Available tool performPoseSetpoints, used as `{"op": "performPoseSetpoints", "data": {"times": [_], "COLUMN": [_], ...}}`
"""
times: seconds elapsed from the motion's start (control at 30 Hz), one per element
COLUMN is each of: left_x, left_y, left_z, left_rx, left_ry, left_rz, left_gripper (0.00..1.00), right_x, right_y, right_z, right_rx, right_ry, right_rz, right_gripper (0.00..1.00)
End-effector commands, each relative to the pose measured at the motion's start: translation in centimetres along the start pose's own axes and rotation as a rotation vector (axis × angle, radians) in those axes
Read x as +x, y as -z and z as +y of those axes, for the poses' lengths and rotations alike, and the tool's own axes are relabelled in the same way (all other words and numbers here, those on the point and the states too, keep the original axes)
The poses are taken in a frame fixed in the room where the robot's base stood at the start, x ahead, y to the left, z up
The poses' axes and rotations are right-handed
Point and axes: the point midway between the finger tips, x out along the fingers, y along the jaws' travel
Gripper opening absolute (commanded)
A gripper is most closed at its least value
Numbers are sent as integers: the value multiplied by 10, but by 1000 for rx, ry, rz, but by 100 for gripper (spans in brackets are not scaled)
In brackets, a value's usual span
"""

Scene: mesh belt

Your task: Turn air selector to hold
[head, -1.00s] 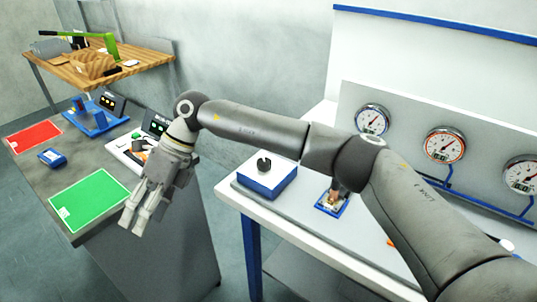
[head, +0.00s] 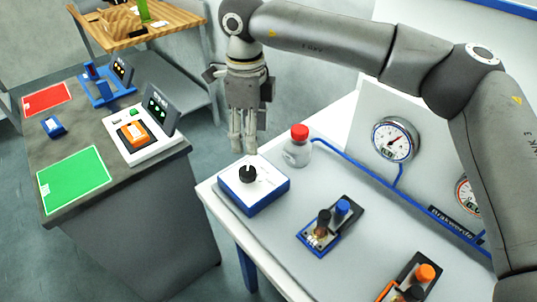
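The air selector (head: 253,190) is a white-topped blue box with a black round knob (head: 248,174), standing at the left corner of the bench. My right gripper (head: 243,148) points down, with its fingertips just above and behind the knob in the picture. A narrow gap shows between its fingers and nothing is held in it. I cannot tell whether the fingertips touch the knob, but they look apart from it. Markings around the knob are too small to read. My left gripper is not in view.
A clear bottle with a red cap (head: 298,147) stands close right of the gripper. A valve block with black and blue knobs (head: 331,225) and another with an orange knob (head: 412,282) lie further right. A gauge (head: 395,140) is behind. A grey table (head: 125,185) stands left.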

Motion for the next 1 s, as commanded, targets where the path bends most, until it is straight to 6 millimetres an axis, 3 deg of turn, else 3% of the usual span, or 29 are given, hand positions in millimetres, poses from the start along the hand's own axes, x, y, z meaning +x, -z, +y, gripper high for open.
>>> {"op": "performPoseSetpoints", "data": {"times": [0.17, 0.4, 0.7, 1.0], "left_x": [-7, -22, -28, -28], "left_y": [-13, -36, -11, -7], "left_z": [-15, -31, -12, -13], "left_rx": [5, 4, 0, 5], "left_ry": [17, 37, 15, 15], "left_rz": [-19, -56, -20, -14], "left_gripper": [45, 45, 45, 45], "right_x": [18, 63, 102, 107], "right_y": [0, 0, 0, -1], "right_z": [1, 1, 1, 1], "right_rx": [-1, -1, -1, -1], "right_ry": [-3, -4, -2, -1], "right_rz": [3, 2, 0, -1], "right_gripper": [58, 58, 58, 58]}}
